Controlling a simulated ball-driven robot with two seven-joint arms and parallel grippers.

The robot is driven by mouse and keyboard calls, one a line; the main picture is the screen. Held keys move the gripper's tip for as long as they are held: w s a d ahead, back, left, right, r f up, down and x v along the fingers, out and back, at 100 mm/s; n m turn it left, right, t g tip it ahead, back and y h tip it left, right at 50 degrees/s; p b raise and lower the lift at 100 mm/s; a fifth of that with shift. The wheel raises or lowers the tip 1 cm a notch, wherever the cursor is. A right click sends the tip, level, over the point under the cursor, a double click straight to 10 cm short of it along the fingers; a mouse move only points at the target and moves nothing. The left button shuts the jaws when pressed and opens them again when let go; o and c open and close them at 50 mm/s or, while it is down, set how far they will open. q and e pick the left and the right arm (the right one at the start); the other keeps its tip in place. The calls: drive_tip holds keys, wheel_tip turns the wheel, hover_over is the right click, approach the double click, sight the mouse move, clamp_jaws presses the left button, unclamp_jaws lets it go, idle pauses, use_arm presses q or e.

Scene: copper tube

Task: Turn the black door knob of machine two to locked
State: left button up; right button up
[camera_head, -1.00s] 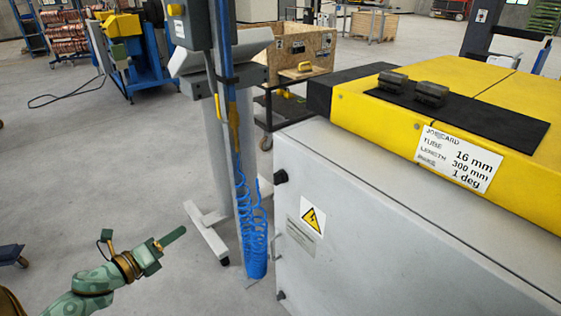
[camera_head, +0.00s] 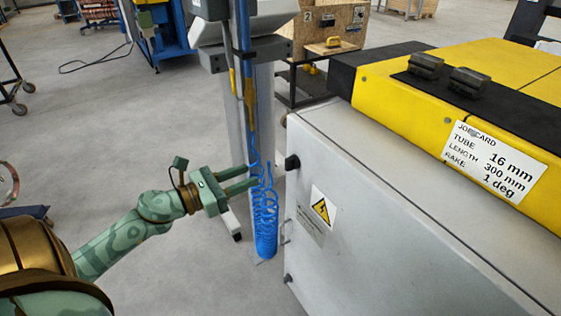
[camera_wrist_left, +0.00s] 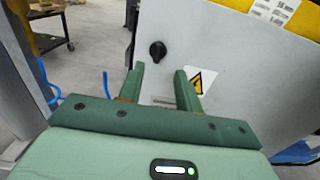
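The black door knob (camera_head: 292,162) sits on the grey cabinet door of the machine (camera_head: 400,230), near its upper left edge. In the left wrist view the knob (camera_wrist_left: 158,51) shows its face, above and between my two fingers. My left gripper (camera_head: 254,182) is to the left of the knob in the head view, with its fingers apart and nothing between them. It also shows open in the left wrist view (camera_wrist_left: 160,82), apart from the knob. My right gripper is out of view.
A blue coiled hose (camera_head: 265,225) hangs from a grey post close to my left fingers. A cart (camera_head: 302,80) stands behind.

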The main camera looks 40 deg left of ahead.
sight(286, 160)
use_arm(q)
drive_tip(key=x, duration=1)
drive_tip(key=shift+w, duration=0.3)
clamp_jaws()
